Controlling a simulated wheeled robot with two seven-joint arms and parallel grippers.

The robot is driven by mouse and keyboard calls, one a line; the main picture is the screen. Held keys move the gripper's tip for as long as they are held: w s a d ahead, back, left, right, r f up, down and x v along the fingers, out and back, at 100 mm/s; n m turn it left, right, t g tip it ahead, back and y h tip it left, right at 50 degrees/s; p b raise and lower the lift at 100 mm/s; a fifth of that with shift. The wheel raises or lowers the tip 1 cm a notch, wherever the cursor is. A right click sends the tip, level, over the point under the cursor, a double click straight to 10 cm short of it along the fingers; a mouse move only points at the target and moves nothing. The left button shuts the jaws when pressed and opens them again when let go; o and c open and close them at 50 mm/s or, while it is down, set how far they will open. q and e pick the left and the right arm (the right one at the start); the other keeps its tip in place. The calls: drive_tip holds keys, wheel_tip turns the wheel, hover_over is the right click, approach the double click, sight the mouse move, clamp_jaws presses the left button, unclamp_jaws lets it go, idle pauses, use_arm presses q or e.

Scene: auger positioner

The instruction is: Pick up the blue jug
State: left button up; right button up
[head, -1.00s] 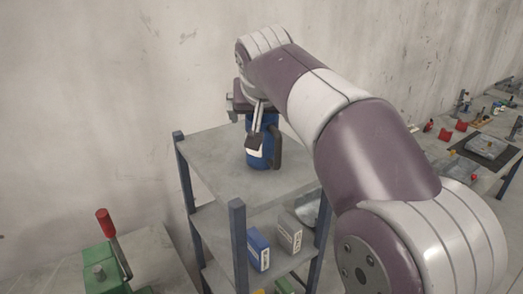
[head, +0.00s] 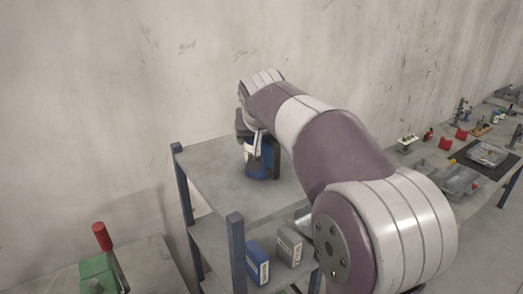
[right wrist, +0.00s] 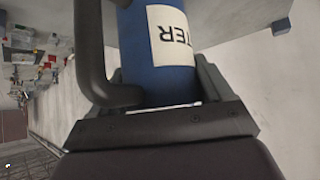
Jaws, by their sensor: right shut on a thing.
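The blue jug (head: 257,168) stands at the top of the grey shelf unit, near its back right part in the head view. It has a dark handle (head: 276,157) and a white label. My right gripper (head: 255,137) comes down on it from above and is shut on its upper part. In the right wrist view the jug's blue body (right wrist: 150,68) sits between the fingers (right wrist: 163,92), with its label and dark handle showing. Whether the jug touches the shelf top is hard to tell. My left gripper is not in view.
A blue box (head: 258,263) and a grey box (head: 289,247) stand on a lower shelf. A green device with a red-knobbed lever (head: 102,237) is at the lower left. A cluttered table (head: 492,186) is at right.

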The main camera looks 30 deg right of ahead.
drive_tip(key=shift+f, duration=0.15)
drive_tip(key=shift+r, duration=0.3)
drive_tip(key=r, duration=0.3)
drive_tip(key=d+r, duration=0.1)
drive_tip(key=shift+s+r, duration=0.3)
drive_tip(key=shift+s, duration=0.05)
drive_tip(key=s+d+r+p, duration=0.4)
drive_tip(key=s+d+r, duration=0.2)
drive_tip(key=s, duration=0.2)
drive_tip(key=shift+s+d+p, duration=0.15)
drive_tip(key=shift+s+p, duration=0.05)
drive_tip(key=shift+p, duration=0.1)
